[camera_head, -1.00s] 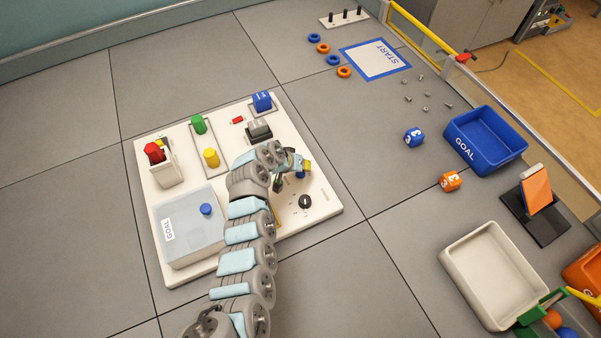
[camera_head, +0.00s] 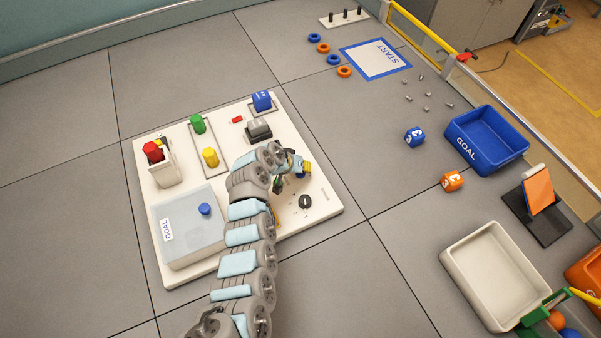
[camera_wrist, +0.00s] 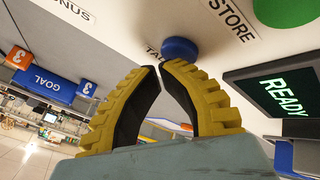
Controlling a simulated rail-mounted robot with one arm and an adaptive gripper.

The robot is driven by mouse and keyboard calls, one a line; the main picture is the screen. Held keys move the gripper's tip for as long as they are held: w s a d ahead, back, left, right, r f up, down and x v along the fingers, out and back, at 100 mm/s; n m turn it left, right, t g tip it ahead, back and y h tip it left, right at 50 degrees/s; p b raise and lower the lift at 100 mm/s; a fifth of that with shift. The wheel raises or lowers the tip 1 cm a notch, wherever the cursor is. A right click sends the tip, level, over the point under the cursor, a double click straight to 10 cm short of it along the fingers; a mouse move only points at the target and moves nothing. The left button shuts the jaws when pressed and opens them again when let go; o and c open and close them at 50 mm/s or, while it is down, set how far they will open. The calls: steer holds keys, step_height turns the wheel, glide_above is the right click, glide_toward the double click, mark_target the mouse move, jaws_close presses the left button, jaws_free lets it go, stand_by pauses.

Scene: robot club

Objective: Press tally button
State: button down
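The tally button is a round blue button (camera_wrist: 180,48) on the white board, beside a partly hidden label beginning "TA" in the wrist view. In the head view a bit of blue (camera_head: 301,176) shows under my gripper (camera_head: 303,167), mostly hidden by it. In the wrist view the yellow-ribbed fingertips of my gripper (camera_wrist: 161,66) meet at their ends with nothing between them. They point at the blue button and lie just in front of its edge. Whether they touch it I cannot tell.
The white board (camera_head: 323,205) also carries a green "STORE" button (camera_wrist: 285,10), a "READY" screen (camera_wrist: 287,92), a black knob (camera_head: 305,202) and a clear goal box (camera_head: 190,235). A blue goal bin (camera_head: 487,140) and dice lie to the right on grey floor.

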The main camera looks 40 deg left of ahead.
steer(key=shift+f+b, duration=0.35)
steer(key=shift+f, duration=0.05)
stand_by(0.4)
stand_by(0.4)
steer(key=shift+r+p, duration=0.5)
steer(key=shift+r, duration=0.4)
steer(key=shift+r+p, duration=1.2)
steer(key=shift+r, duration=1.3)
